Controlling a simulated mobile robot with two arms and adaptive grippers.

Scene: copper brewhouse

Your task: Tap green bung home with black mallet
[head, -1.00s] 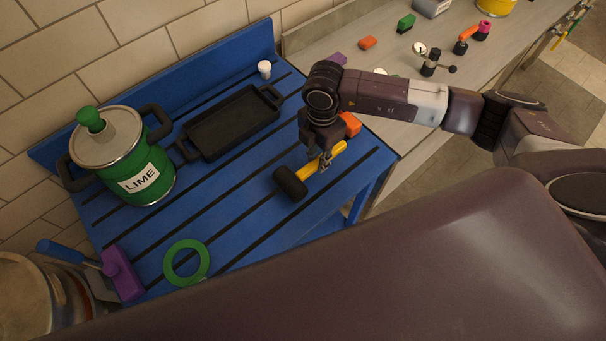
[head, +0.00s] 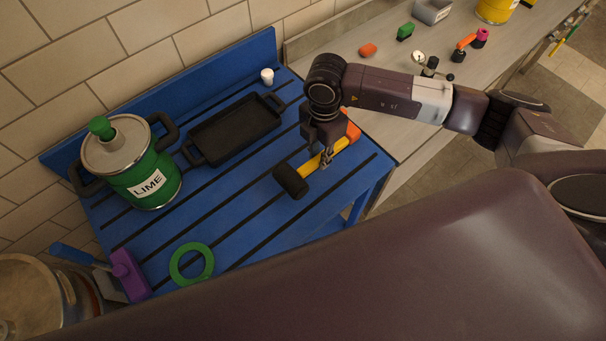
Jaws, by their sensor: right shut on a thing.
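The green bung (head: 101,127) stands up from the grey lid of a green can labelled LIME (head: 150,182), on the left of the blue slatted table. The black mallet (head: 291,180) has a black head and a yellow handle. My right gripper (head: 327,160) points down and is shut on the yellow handle, to the right of the bung and well apart from it. The mallet's head points to the lower left; I cannot tell whether it touches the table. An orange piece (head: 352,132) shows just behind the gripper, partly hidden. My left gripper is not in view.
A black tray (head: 232,130) lies between the can and my right gripper. A white-topped piece (head: 267,76) stands behind it. A green ring (head: 191,264) and a purple block (head: 130,275) are at the front. A grey counter (head: 385,70) adjoins at the right.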

